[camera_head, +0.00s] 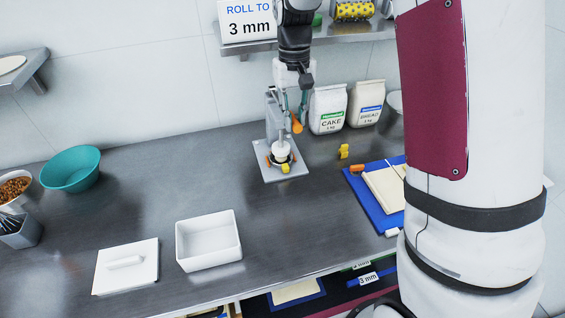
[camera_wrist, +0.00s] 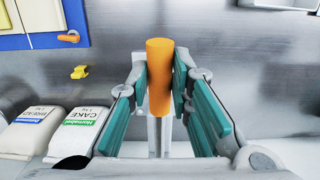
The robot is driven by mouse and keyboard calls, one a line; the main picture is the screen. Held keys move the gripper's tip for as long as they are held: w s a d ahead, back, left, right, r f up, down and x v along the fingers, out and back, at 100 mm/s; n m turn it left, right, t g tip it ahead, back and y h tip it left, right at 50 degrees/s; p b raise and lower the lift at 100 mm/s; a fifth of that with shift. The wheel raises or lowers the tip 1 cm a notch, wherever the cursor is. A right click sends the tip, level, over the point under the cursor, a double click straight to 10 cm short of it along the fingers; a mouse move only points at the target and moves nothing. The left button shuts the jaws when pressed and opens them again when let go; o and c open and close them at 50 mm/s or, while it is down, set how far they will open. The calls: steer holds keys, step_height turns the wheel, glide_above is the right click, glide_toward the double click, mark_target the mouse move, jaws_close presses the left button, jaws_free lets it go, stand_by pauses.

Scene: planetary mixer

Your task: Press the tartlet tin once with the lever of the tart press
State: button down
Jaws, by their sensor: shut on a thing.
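The tart press stands on the steel counter, its grey base plate (camera_head: 296,173) toward the front and its upright at the back. Its white round plunger (camera_head: 281,150) is low over the middle of the plate. A small yellow and dark piece shows under the plunger; I cannot make out the tartlet tin clearly there. My gripper (camera_head: 294,108) is above the press, shut on the orange lever handle (camera_head: 297,125). In the wrist view the orange handle (camera_wrist: 159,75) stands between the teal finger pads of my gripper (camera_wrist: 163,85).
CAKE (camera_head: 328,108) and BREAD (camera_head: 366,103) flour bags stand right of the press. A yellow piece (camera_head: 344,152) and a blue board (camera_head: 364,196) lie to the right. A white box (camera_head: 208,240), its lid (camera_head: 126,265) and a teal bowl (camera_head: 70,169) are left. A shelf is above.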

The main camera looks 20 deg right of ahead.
steer(key=shift+s+f, duration=0.15)
steer(key=shift+s, duration=0.05)
steer(key=shift+s+f, duration=0.2)
steer(key=shift+f, duration=1.1)
steer(key=shift+s+f+b, duration=0.1)
steer(key=shift+f+b, duration=0.2)
steer(key=shift+f, duration=0.95)
